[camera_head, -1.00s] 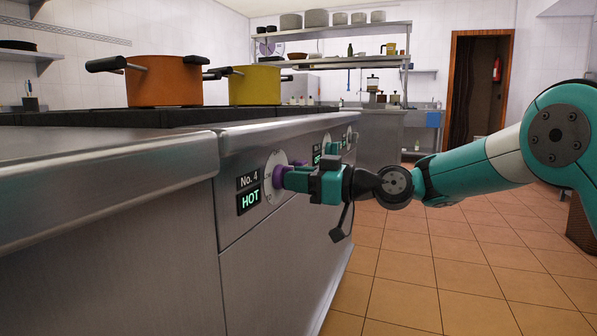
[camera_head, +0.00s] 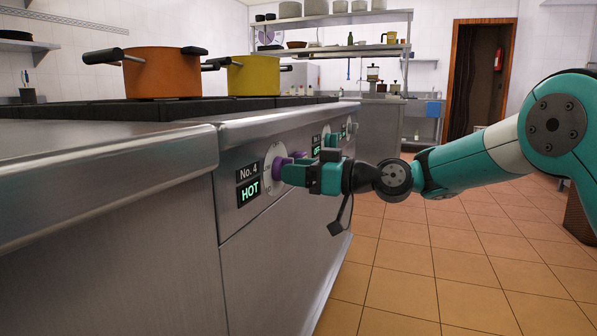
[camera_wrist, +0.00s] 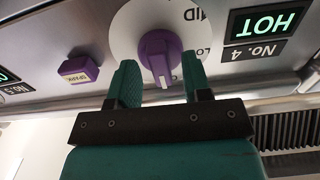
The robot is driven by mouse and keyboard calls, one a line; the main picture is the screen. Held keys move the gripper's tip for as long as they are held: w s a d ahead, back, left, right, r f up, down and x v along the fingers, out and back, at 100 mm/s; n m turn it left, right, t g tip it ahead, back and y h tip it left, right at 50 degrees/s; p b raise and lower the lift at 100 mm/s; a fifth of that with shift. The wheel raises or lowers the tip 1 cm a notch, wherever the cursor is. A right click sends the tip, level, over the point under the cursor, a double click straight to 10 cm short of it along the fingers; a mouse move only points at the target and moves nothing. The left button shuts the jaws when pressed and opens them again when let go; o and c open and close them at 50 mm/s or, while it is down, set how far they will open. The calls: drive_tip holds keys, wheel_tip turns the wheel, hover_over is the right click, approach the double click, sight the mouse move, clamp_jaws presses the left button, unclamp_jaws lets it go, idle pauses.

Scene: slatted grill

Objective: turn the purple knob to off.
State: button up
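The purple knob (camera_wrist: 160,55) sits on a round white dial (camera_wrist: 123,38) on the stove's front panel. Its white pointer mark faces my gripper in the wrist view, where the panel's lettering is upside down. My gripper (camera_wrist: 162,85) is open, with one teal finger on each side of the knob and narrow gaps showing. In the head view the knob (camera_head: 277,169) is at the tips of my gripper (camera_head: 296,172), which hides part of it. The display (camera_head: 248,192) beside the dial, under the "No. 4" label, reads HOT.
A purple spark button (camera_wrist: 79,70) is beside the dial. Another dial and display (camera_head: 316,146) are farther along the panel. An orange pot (camera_head: 163,73) and a yellow pot (camera_head: 253,76) stand on the stovetop. The tiled floor (camera_head: 420,265) at right is clear.

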drive_tip(key=b+v, duration=1.7)
drive_tip(key=shift+d, duration=0.15)
drive_tip(key=shift+s+r, duration=0.1)
